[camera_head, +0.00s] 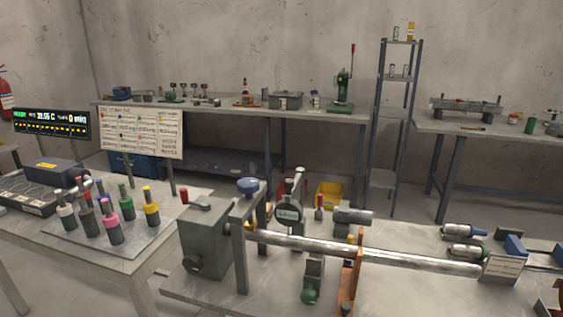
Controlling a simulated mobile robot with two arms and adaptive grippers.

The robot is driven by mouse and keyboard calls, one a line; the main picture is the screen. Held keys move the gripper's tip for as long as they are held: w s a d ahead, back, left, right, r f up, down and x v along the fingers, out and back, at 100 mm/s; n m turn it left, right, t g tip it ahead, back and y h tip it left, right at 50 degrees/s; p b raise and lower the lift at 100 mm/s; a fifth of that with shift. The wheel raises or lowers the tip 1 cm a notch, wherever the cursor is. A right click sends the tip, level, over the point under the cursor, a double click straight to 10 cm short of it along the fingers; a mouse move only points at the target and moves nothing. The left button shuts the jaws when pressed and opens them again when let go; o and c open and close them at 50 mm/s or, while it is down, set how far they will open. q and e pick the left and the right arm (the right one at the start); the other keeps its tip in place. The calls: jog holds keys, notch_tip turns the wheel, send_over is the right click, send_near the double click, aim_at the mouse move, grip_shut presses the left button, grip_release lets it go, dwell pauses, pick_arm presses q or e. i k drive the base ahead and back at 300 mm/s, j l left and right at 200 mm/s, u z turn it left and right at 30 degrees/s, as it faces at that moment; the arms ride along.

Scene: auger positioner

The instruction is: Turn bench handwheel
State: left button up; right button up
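A grey gearbox-like block (203,240) stands on the near bench (400,295). A short crank with a red knob (184,196) sits on its top, and a dark round knob (193,264) is on its lower front face. A blue domed wheel-like part (250,186) stands just behind an upright plate (239,245). I cannot tell which of these is the handwheel. A long metal shaft (400,258) runs right from the upright plate, past an orange bracket (350,275). Neither of my grippers is in view.
A left table (175,205) holds a sheet with several coloured-top bottles (113,230). A dial gauge (289,213), yellow bin (329,195) and metal cylinders (464,251) are near the shaft. Back benches (335,115) and a tall shelf (400,42) stand along the wall.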

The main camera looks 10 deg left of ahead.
aim_at(192, 263)
jog(key=k+u, duration=0.2)
jog(key=u, duration=0.25)
jog(key=k+j+u, duration=0.1)
jog(key=u, duration=0.3)
jog(key=k+j, duration=0.05)
jog(key=k, duration=0.05)
